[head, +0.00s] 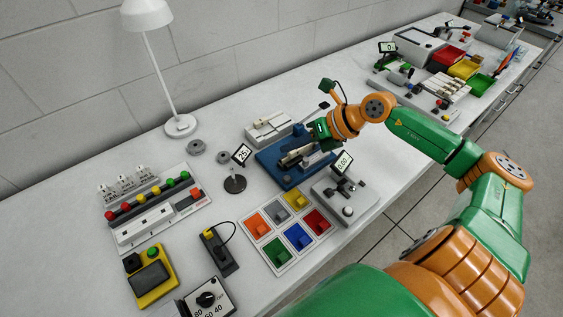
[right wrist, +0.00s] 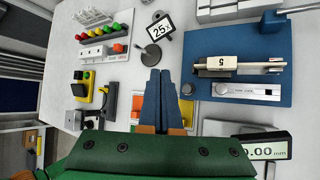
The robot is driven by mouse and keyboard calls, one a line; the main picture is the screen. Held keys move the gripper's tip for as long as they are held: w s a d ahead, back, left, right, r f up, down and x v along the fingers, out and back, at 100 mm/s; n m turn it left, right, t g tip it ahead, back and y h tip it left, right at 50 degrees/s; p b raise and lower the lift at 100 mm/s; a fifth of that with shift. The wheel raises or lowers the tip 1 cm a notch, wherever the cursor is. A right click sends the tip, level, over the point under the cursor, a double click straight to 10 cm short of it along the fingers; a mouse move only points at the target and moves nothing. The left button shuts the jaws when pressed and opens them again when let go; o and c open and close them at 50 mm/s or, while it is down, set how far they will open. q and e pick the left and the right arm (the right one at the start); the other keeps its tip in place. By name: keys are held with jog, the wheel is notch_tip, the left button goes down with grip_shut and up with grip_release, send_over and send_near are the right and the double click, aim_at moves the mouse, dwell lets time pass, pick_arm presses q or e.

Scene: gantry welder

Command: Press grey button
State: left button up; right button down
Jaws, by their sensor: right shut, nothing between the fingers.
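The blue welder base (head: 268,168) stands mid-table in the head view, partly covered by my right gripper (head: 309,150). It also shows in the right wrist view (right wrist: 275,48), with a light bar (right wrist: 235,65) marked 5 on it. A small round grey knob (right wrist: 198,63) sits on the base left of that bar; it looks like the grey button, but I cannot be sure. My right gripper is shut and empty, its blue fingers (right wrist: 161,74) left of the knob in the wrist view. Contact with anything is not clear. My left gripper is out of view.
A tray of coloured tiles (head: 267,229) and a gauge with a display (head: 343,163) stand close by. A round stand with a 25 display (head: 241,154) is left of the base. A lamp (head: 180,125) and a coloured button row (head: 150,200) lie further left.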

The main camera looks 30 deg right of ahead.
aim_at(287, 179)
pick_arm(q)
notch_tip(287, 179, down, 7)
jog(key=b, duration=0.7)
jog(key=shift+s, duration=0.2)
pick_arm(e)
notch_tip(287, 179, down, 9)
jog(key=shift+s+r, duration=0.1)
jog(key=shift+s, duration=0.05)
dwell(1.1)
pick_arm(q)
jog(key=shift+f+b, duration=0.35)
pick_arm(e)
jog(key=shift+f, duration=0.4)
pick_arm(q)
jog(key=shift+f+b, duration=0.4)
pick_arm(e)
jog(key=shift+f, duration=0.5)
jog(key=shift+r, duration=0.1)
pick_arm(q)
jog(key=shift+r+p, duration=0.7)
jog(key=shift+p, duration=0.05)
pick_arm(e)
jog(key=shift+r, duration=0.8)
